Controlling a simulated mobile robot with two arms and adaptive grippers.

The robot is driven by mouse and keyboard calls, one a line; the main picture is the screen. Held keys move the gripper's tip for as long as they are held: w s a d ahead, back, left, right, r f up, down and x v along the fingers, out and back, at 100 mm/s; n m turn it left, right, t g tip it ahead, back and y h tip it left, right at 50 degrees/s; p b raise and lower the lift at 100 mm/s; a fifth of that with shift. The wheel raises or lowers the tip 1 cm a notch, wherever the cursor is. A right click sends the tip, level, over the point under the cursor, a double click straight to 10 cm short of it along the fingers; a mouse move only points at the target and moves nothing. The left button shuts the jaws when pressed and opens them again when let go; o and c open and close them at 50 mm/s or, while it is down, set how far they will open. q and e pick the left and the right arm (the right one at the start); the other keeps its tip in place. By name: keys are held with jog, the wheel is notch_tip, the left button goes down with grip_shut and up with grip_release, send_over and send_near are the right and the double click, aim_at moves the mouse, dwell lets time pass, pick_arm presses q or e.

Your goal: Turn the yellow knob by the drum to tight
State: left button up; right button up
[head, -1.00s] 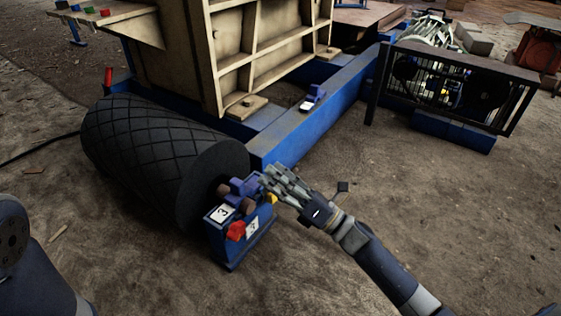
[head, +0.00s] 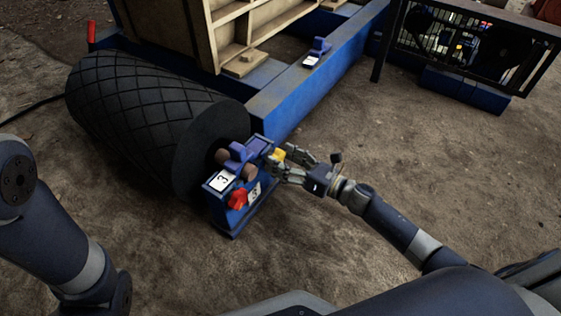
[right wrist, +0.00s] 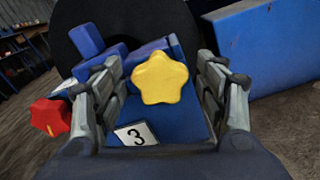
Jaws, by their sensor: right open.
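The yellow knob (head: 278,155) sits on the side of a blue bracket (head: 241,208) by the end of the black drum (head: 147,122). In the right wrist view the knob (right wrist: 159,77) is star-shaped and faces the camera. My right gripper (head: 283,163) is open at the knob, with one finger on each side of it in the right wrist view. I cannot tell whether the fingers touch it. My left gripper is out of view; only my left arm shows in the head view.
A blue frame beam (head: 315,85) runs behind. A black mesh guard (head: 470,52) stands at the back right. Bare dirt lies to the right.

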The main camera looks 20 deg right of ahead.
jog(key=shift+w+a, duration=0.35)
jog(key=shift+w, duration=0.1)
jog(key=c, duration=1.1)
jog(key=shift+o, duration=0.2)
